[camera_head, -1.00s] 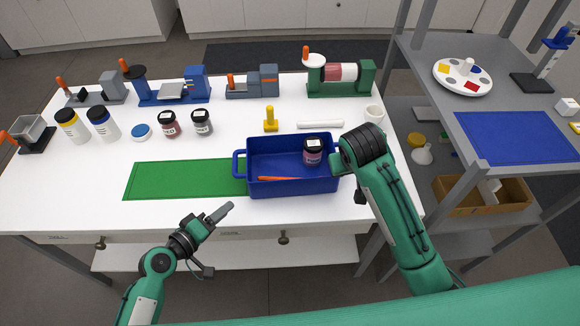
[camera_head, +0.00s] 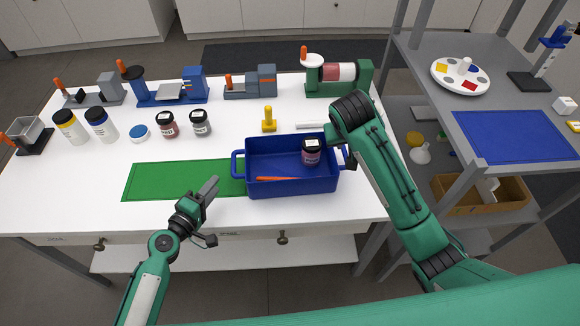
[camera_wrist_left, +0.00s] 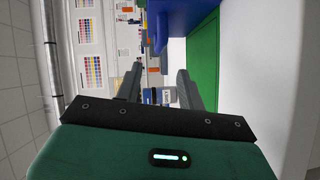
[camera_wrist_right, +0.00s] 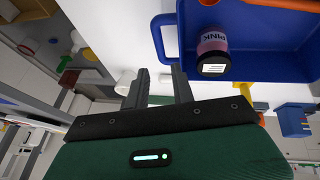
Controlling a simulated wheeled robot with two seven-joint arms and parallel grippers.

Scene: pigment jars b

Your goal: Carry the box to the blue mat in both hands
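The blue box (camera_head: 292,188) sits on the white table, its left end over the green mat (camera_head: 170,180). It holds a pink-labelled jar (camera_head: 311,152) and an orange stick (camera_head: 285,178). The blue mat (camera_head: 515,136) lies on the grey shelf unit at the right. My left gripper (camera_head: 212,187) is open and empty, in front of the green mat, left of the box and apart from its left handle (camera_head: 236,164). My right gripper (camera_wrist_right: 160,76) is open and empty near the box's right handle (camera_wrist_right: 158,38); in the head view my arm hides its fingers.
Jars, including a red-labelled one (camera_head: 168,125), and machines line the back. A white round palette (camera_head: 461,77) stands behind the blue mat. The mat is bare.

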